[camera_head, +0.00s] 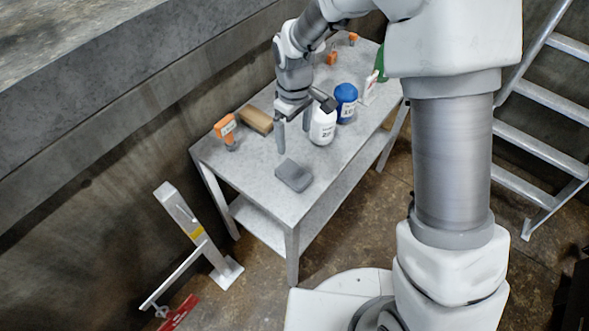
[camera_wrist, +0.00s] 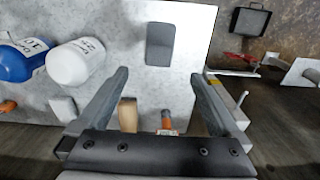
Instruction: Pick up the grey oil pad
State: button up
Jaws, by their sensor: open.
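The grey oil pad (camera_head: 293,174) is a flat dark grey block lying on the near end of the grey table (camera_head: 257,179). In the wrist view the pad (camera_wrist: 160,44) lies flat on the tabletop, ahead of the fingers and roughly centred between them. My gripper (camera_head: 293,143) is open and empty above the table, behind the pad and apart from it in the head view. Its two fingers (camera_wrist: 158,82) spread wide in the wrist view. Nothing hides the pad.
A white bottle (camera_head: 322,127) and a blue bottle (camera_head: 346,103) stand right of my gripper. A tan block (camera_head: 257,120) and an orange-topped item (camera_head: 226,131) sit at the table's left edge. A metal stand (camera_head: 196,232) is on the floor left; a ladder (camera_head: 543,150) stands right.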

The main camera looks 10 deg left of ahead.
aim_at(294, 172)
notch_tip(294, 172, down, 17)
jog(key=shift+a+r+p, duration=0.1)
jog(key=shift+p, duration=0.2)
dwell(0.4)
jog(key=shift+c, duration=0.3)
jog(key=c, duration=1.1)
jog(key=shift+c, duration=0.2)
jog(key=shift+w+r, duration=0.1)
jog(key=shift+r, duration=0.65)
notch_tip(294, 172, up, 3)
jog(key=shift+f, duration=0.2)
jog(key=s+d+r, duration=0.6)
jog(key=d, duration=0.3)
jog(key=shift+s+d+r+b, duration=0.35)
jog(key=shift+r+b, duration=0.05)
